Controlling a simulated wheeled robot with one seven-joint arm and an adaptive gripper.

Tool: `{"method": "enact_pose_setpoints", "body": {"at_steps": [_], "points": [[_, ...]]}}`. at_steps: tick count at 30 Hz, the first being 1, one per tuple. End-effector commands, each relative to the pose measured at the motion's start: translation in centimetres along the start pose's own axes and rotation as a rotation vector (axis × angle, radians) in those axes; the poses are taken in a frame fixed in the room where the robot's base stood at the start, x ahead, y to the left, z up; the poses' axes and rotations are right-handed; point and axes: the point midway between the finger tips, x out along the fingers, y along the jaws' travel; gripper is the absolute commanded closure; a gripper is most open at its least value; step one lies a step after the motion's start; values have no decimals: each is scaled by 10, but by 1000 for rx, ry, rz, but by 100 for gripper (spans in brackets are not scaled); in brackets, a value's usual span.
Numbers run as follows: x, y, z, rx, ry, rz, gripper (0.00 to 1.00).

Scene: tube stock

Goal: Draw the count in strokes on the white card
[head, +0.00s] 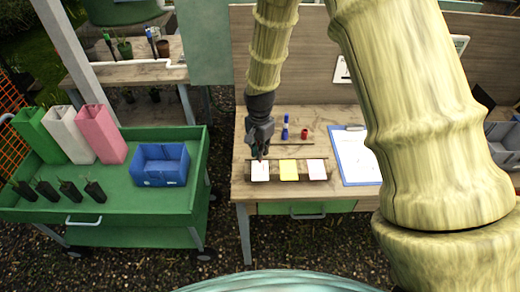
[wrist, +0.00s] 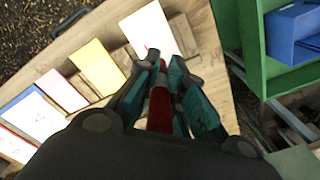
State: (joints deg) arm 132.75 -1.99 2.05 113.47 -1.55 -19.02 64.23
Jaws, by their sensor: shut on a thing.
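The white card (head: 260,172) lies at the left of a row of three cards on the wooden bench; it also shows in the wrist view (wrist: 152,27). My gripper (head: 260,148) is over its far edge, pointing down. In the wrist view my gripper (wrist: 160,78) is shut on a red marker (wrist: 159,108). The marker's tip is at or just above the card's near edge in that view; I cannot tell whether it touches.
A yellow card (head: 288,171) and a pale pinkish card (head: 316,169) lie to the right, then a clipboard (head: 356,160). Blue items (head: 285,133) and a small red item (head: 304,133) stand behind. A green cart (head: 140,200) at left holds three tall tubes, several seedlings and a blue bin (head: 160,166).

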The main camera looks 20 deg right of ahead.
Motion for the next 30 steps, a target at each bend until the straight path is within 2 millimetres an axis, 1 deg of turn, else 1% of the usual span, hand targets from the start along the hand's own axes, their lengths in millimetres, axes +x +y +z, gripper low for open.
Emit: {"method": "enact_pose_setpoints", "body": {"at_steps": [16,30], "points": [[8,-1,0,0,0,1,100],[9,0,0,0,0,0,100]]}}
